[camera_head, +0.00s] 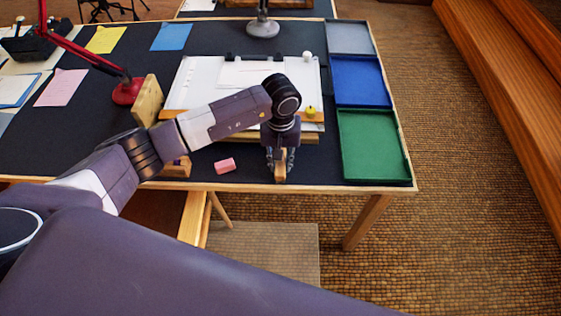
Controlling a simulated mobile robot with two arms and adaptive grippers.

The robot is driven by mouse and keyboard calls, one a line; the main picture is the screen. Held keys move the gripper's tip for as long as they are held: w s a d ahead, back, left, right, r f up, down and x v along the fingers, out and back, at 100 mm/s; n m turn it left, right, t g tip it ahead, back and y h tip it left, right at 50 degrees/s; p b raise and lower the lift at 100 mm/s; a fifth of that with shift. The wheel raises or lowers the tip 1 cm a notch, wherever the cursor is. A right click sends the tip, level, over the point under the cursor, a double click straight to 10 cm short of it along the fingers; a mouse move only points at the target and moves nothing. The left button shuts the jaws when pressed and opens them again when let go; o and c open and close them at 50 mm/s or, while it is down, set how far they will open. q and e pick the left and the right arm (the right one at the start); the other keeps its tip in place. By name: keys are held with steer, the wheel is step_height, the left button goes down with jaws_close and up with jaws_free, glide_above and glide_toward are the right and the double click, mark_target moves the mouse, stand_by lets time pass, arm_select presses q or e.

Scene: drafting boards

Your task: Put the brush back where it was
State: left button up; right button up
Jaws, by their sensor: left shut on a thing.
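My left gripper (280,160) points down near the front edge of the dark desk top. It is shut on a small tan wooden thing, which looks like the brush (280,173); the fingers hide much of it. I cannot tell whether the brush touches the desk. A pink block (224,165) lies just left of the gripper. The drawing board (199,91) with white paper is behind the gripper, partly covered by my left arm. My right gripper is not in view.
Grey (349,37), blue (360,81) and green (374,145) trays line the right edge. A red lamp base (127,92) and an upright wooden block (148,101) stand left. A small yellow object (310,111) sits by the board's lower edge. Dark desk between gripper and green tray is clear.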

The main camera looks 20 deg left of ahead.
arm_select(q)
steer(key=shift+f+b, duration=0.2)
steer(key=shift+b, duration=0.1)
steer(key=o, duration=1)
steer(key=shift+r, duration=0.15)
steer(key=shift+r+p, duration=0.25)
steer(key=shift+p, duration=0.15)
step_height(320, 180, up, 11)
steer(key=b, duration=0.2)
steer(key=shift+f+b, duration=0.2)
steer(key=shift+b, duration=0.2)
steer(key=shift+r, duration=0.55)
